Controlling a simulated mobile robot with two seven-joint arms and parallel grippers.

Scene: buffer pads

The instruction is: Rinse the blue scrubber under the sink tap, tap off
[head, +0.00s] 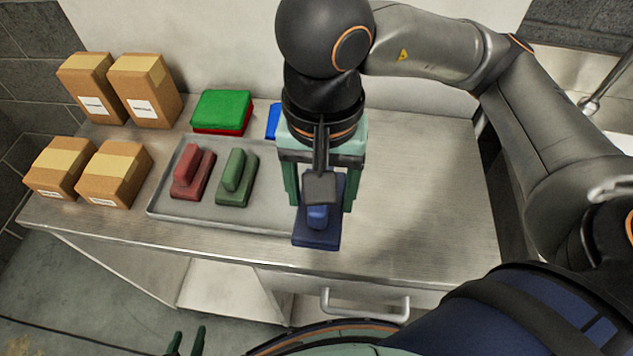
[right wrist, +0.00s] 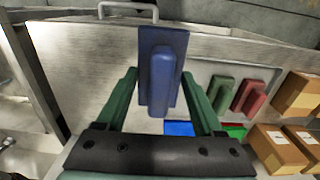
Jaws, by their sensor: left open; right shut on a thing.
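The blue scrubber (head: 318,235) is a dark blue pad with a raised handle, at the tray's front right corner; it also shows in the right wrist view (right wrist: 150,65). My right gripper (head: 321,200) comes down over it and is shut on it, one finger on each side. I cannot tell whether the scrubber touches the surface below. My left gripper (head: 186,342) shows only as two green fingertips at the bottom edge, open and empty, low in front of the table. Part of the metal sink tap (head: 592,100) shows at the far right.
The grey tray (head: 165,205) holds a red scrubber (head: 192,172) and a green scrubber (head: 237,178). Behind are stacked green and red pads (head: 222,110) and a blue pad (head: 272,122). Several cardboard boxes (head: 145,88) stand left. The metal tabletop (head: 425,190) is clear at right.

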